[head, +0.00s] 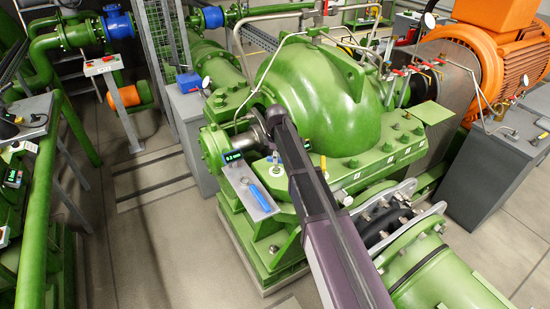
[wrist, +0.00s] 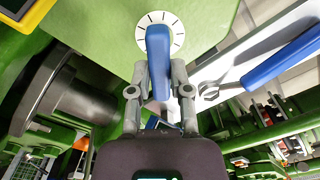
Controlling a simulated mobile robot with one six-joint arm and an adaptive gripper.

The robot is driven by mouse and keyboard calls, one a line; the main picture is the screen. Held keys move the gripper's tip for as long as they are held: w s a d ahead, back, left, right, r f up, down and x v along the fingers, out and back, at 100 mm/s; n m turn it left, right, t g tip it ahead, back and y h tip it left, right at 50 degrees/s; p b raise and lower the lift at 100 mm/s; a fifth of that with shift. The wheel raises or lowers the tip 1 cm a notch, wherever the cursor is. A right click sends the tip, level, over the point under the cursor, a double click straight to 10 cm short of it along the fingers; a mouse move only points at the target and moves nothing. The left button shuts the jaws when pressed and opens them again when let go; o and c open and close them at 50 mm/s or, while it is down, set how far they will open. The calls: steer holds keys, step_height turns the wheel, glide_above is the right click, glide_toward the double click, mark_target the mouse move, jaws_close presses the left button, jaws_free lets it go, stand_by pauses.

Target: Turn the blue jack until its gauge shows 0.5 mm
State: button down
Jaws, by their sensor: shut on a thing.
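The blue jack (wrist: 157,48) shows in the wrist view as a blue lever-like handle in front of a round white dial (wrist: 176,28) with black tick marks, on a green flange. My gripper (wrist: 159,75) is shut on the handle, one grey finger on each side. In the head view my arm comes down over the near side of the green pump casing, and the jack is hard to make out there. A small digital gauge (head: 232,156) with green digits stands beside the tray; its reading is too small to read.
A blue-handled wrench (wrist: 281,58) lies on a pale tray (head: 239,178), close to the right of my gripper in the wrist view. A yellow-edged box (wrist: 38,14) is at that view's upper left. Green pipes and an orange motor (head: 465,55) surround the pump.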

steer(key=m, duration=0.4)
steer(key=shift+s+d+m, duration=0.1)
steer(key=shift+s+m, duration=0.1)
steer(key=shift+m, duration=0.1)
steer(key=m, duration=0.4)
steer(key=shift+m, duration=0.4)
steer(key=c, duration=0.6)
jaws_free()
steer(key=shift+o, duration=0.2)
steer(key=shift+w, duration=0.1)
steer(key=shift+r, duration=0.1)
